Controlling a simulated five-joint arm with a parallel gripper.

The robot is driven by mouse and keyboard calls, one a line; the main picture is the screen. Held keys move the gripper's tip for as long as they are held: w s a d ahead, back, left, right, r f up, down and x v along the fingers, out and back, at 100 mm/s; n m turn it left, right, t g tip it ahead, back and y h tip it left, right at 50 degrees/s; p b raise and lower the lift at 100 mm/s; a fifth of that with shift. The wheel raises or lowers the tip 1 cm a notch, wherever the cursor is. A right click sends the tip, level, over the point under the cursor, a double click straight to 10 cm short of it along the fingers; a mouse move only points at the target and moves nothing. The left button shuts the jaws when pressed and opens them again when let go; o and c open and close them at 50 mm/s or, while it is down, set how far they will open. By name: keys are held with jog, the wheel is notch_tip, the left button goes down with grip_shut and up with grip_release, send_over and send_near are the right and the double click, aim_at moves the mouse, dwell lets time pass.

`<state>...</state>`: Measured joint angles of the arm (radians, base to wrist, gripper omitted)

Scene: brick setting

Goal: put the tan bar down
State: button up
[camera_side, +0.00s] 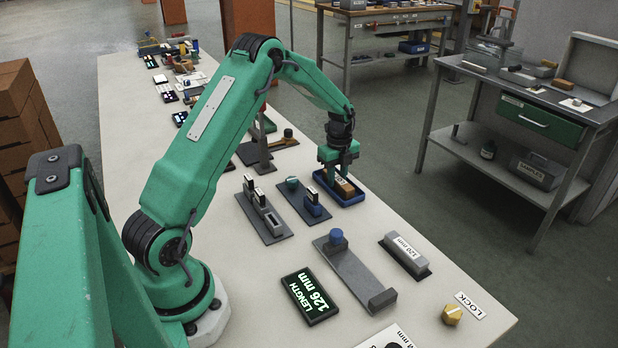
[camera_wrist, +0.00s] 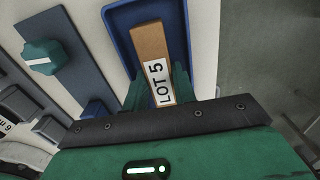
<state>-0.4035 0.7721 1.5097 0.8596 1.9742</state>
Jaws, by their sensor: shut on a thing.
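The tan bar (camera_wrist: 151,52) with a "LOT 5" label is between the fingers of my gripper (camera_wrist: 156,92) in the wrist view. My gripper is shut on it. The bar is over or in a blue tray (camera_wrist: 119,25); whether it touches the tray floor I cannot tell. In the side view my gripper (camera_side: 338,177) points down at the blue tray (camera_side: 350,202), and the tan bar (camera_side: 345,188) shows partly beneath the fingers. Part of the bar is hidden by the gripper in both views.
A plate with a teal knob (camera_wrist: 42,56) and a blue block (camera_side: 314,204) stands just left of the tray. A length gauge (camera_side: 352,272), a "126 mm" display (camera_side: 310,296), a grey "120 mm" block (camera_side: 406,254) and a yellow lock knob (camera_side: 452,314) lie nearer. The table's right edge is close to the tray.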

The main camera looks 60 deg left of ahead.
aim_at(337, 177)
jog(key=o, duration=0.8)
jog(key=shift+c, duration=0.2)
jog(key=shift+r, duration=0.1)
notch_tip(337, 177, up, 12)
dwell(0.5)
